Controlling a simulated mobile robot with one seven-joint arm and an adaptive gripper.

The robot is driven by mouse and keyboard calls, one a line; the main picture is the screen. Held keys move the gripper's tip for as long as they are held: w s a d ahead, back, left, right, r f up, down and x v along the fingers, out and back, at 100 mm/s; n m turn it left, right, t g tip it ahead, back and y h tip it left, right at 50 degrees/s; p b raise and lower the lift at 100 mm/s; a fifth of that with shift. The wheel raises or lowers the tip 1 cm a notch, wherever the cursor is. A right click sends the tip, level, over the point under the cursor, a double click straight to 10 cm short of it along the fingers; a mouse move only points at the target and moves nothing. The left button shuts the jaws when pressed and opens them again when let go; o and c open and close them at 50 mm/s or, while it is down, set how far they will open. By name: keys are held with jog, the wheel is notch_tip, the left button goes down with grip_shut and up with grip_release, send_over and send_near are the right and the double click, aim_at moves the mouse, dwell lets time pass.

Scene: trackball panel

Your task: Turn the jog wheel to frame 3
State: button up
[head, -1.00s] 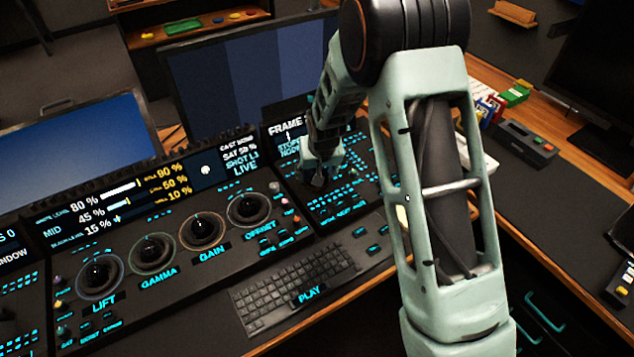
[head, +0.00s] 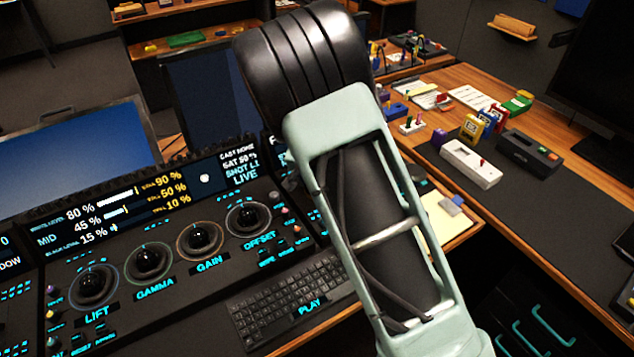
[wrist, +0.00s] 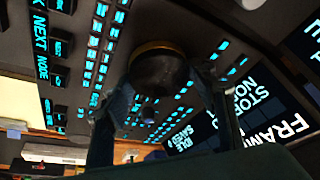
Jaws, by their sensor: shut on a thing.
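The jog wheel (wrist: 158,66) is a dark round knob with a brass-coloured ring, in the upper middle of the wrist view. My gripper (wrist: 165,82) has one finger on each side of it and is shut on it. The frame display (wrist: 285,128) is at the right of the wrist view, tilted. It reads "FRAM" and "STOP", but the number is cut off. In the head view my arm hides the wheel, the gripper and most of that display.
Lit button rows (wrist: 105,45) surround the wheel. In the head view, several trackballs (head: 150,260) and a keyboard (head: 290,305) lie left of my arm. A white box (head: 470,163) and a dark box (head: 528,153) stand on the desk at right.

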jog(key=o, duration=1.2)
jog(key=shift+c, duration=0.2)
jog(key=v, duration=1.2)
